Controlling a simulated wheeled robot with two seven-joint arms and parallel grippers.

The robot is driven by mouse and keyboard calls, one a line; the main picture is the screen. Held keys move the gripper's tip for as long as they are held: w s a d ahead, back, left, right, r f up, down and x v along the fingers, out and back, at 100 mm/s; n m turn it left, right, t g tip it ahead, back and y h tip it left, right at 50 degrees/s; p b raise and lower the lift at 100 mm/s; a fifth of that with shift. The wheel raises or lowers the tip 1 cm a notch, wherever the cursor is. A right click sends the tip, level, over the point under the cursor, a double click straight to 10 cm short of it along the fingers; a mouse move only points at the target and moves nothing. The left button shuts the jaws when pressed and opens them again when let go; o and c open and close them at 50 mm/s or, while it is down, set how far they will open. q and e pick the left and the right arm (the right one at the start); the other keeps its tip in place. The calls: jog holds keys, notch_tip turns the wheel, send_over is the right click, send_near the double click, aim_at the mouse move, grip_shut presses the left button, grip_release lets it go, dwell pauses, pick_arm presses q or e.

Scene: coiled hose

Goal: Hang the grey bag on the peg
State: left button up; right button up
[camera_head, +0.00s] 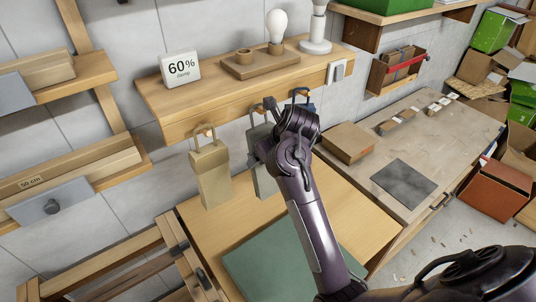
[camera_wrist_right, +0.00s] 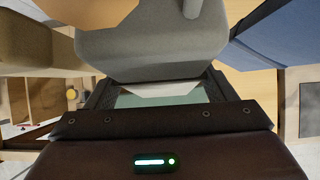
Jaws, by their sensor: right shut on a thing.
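The grey bag (camera_head: 262,178) hangs upright below the wooden shelf, partly hidden behind my right gripper (camera_head: 268,142). In the right wrist view the grey bag (camera_wrist_right: 150,50) fills the top middle, and my right gripper (camera_wrist_right: 160,92) is shut on it. The bag's handle shows in part near the shelf's front edge. My gripper hides that spot, so I cannot tell whether the handle is around a peg. A beige bag (camera_head: 211,180) hangs to the left on a peg (camera_head: 208,131). My left gripper is not in view.
A blue bag (camera_wrist_right: 285,35) is close on the right in the right wrist view. Below are a green mat (camera_head: 270,262) and a cardboard box (camera_head: 347,142).

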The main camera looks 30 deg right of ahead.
jog(key=o, duration=1.1)
jog(key=b+v, duration=0.1)
jog(key=v, duration=0.6)
jog(key=shift+s+r, duration=0.25)
jog(key=shift+r, duration=0.1)
